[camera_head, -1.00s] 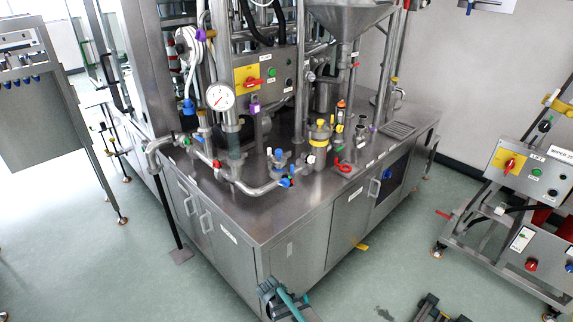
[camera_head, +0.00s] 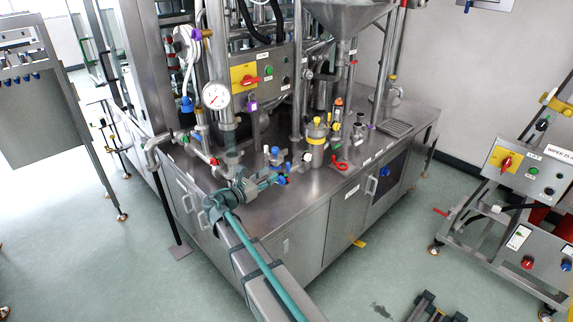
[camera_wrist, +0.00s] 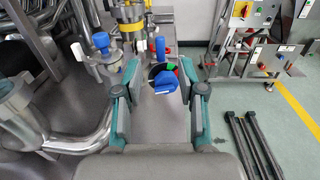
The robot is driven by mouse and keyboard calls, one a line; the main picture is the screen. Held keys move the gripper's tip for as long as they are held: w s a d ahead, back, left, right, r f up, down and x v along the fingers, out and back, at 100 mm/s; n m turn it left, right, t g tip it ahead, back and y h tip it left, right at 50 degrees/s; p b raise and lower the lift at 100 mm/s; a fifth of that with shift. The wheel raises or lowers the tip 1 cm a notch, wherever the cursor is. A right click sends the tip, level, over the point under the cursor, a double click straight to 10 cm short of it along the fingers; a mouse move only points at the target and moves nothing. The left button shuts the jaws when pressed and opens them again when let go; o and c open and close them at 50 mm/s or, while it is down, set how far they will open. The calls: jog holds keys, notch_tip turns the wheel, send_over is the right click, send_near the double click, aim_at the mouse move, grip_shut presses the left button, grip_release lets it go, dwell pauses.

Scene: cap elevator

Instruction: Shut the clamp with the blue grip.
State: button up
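The blue grip (camera_wrist: 166,81) of the clamp shows in the wrist view, in front of a dark round opening and between my fingers. In the head view a small blue part (camera_head: 281,181) shows at the pipe end, just beyond my fingertips. My gripper (camera_wrist: 160,72) is open, with one finger on each side of the blue grip. I cannot tell whether either finger touches it. In the head view my gripper (camera_head: 266,182) reaches over the bench, low beside the pipes, and covers part of the pipe and clamp. Whether the clamp stands open is not clear.
A blue knob (camera_wrist: 101,40) stands left of my gripper, and another blue part (camera_wrist: 160,48) lies beyond it. Steel pipes (camera_wrist: 90,135) run close on the left. A yellow-banded vessel (camera_head: 316,140) and a red handle (camera_head: 341,165) are further right on the steel bench (camera_head: 300,205).

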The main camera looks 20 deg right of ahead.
aim_at(288, 164)
jog(key=p+x, duration=0.3)
jog(key=x, duration=0.7)
jog(key=shift+d, duration=0.35)
jog(key=shift+c, duration=0.3)
grip_shut()
